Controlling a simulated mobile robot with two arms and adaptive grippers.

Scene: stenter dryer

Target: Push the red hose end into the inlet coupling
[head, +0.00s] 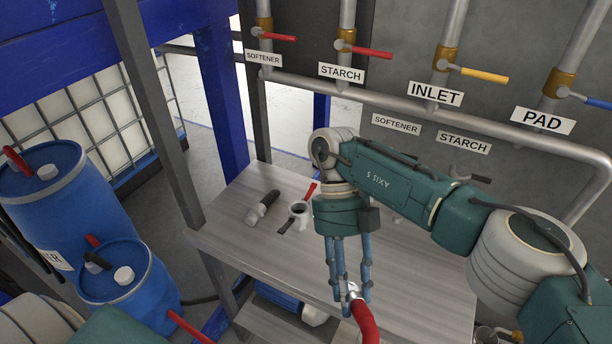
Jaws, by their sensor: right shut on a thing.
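My right gripper (350,292) points down over the front part of the grey table. It is shut on the red hose (367,325) at its pale metal end, which shows between the fingertips. The hose runs down out of the picture. The INLET sign (435,94) hangs on the pipework at the back, below a yellow-handled valve (480,74). I cannot make out the inlet coupling for certain. A metal fitting (488,334) shows partly at the bottom edge, right of the table; I cannot tell what it is. My left gripper is not in view.
On the grey table (235,240) lie a dark-and-pale fitting (263,206) and a white fitting with a red handle (299,212). Blue drums (45,190) stand at left. A blue frame post (222,85) rises behind the table. A horizontal pipe (385,97) crosses the back wall.

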